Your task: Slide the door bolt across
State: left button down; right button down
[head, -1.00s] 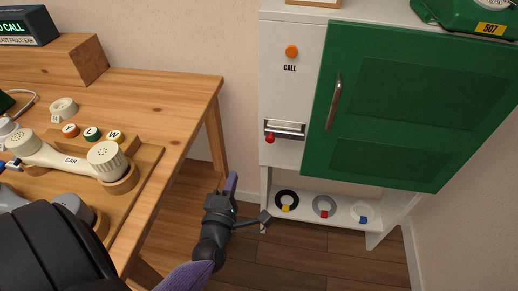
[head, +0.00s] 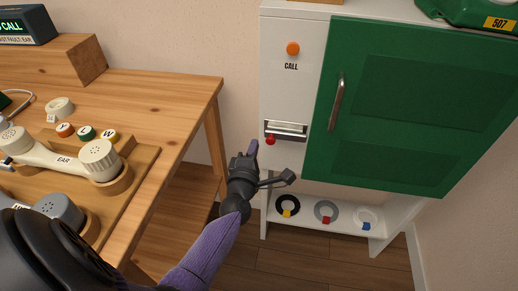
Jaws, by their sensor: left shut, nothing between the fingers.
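The door bolt (head: 288,131) is a silver bar with a red knob (head: 270,141) at its left end, on the white panel left of the green door (head: 415,105). The door is closed and has a long metal handle (head: 336,102). My left gripper (head: 253,147) is shut and empty, pointing up, just left of the red knob in the picture. I cannot tell whether it touches the knob. My right gripper is not in view.
An orange CALL button (head: 292,49) sits above the bolt. A low shelf (head: 345,222) under the door holds several rings with coloured tags. A wooden table (head: 160,95) with a cream handset (head: 62,158) stands at left. A green phone (head: 470,15) is on top of the cabinet.

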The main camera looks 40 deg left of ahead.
aim_at(282, 138)
pick_arm(q)
jog(key=shift+w+d+r, duration=0.1)
jog(key=shift+w+d, duration=0.25)
jog(key=shift+d, duration=0.1)
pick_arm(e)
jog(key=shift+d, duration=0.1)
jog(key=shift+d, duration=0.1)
pick_arm(q)
jog(key=d, duration=0.1)
jog(key=w+d, duration=0.1)
jog(key=d, duration=0.1)
jog(key=w+d, duration=0.1)
jog(key=shift+w+d, duration=0.1)
jog(key=shift+d, duration=0.25)
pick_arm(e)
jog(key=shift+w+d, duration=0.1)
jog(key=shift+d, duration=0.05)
